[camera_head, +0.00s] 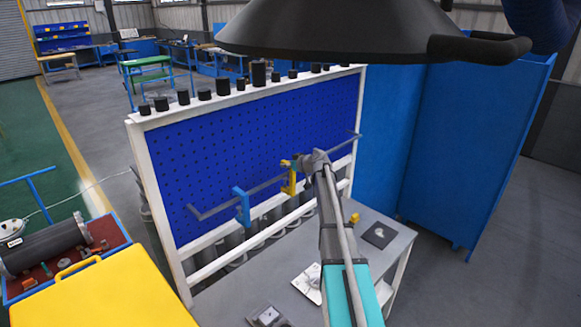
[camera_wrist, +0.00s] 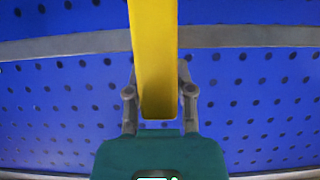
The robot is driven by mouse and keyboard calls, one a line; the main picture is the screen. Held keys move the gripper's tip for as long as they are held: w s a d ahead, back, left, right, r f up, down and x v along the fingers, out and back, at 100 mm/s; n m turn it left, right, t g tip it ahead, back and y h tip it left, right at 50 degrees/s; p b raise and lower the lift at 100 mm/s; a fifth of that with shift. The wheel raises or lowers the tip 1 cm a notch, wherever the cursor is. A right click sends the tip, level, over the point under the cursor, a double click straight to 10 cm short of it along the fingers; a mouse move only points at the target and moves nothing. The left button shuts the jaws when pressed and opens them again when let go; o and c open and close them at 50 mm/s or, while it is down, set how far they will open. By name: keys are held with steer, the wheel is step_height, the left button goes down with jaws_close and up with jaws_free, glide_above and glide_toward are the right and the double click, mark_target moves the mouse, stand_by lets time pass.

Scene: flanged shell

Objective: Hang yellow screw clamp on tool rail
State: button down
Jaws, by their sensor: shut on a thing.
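The yellow screw clamp (camera_head: 290,180) is upright at the tool rail (camera_head: 335,146), right of the rail's middle. In the wrist view the clamp's yellow bar (camera_wrist: 154,55) fills the upper middle and crosses in front of the rail (camera_wrist: 240,36). My gripper (camera_head: 303,163) is shut on the clamp, with one finger on each side of the bar in the wrist view (camera_wrist: 159,95). I cannot tell whether the clamp's hook rests on the rail or only overlaps it. The part of the clamp behind my gripper is hidden.
A blue clamp (camera_head: 242,206) hangs on the rail to the left. Behind the rail is a blue pegboard (camera_head: 220,150) in a white frame, with several black cylinders on top. A grey bench (camera_head: 365,275) holding small parts stands below. A yellow surface (camera_head: 105,295) is at lower left.

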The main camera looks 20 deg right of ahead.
steer(key=shift+w+f+b, duration=0.1)
steer(key=shift+f+b, duration=0.55)
steer(key=shift+c, duration=2)
jaws_free()
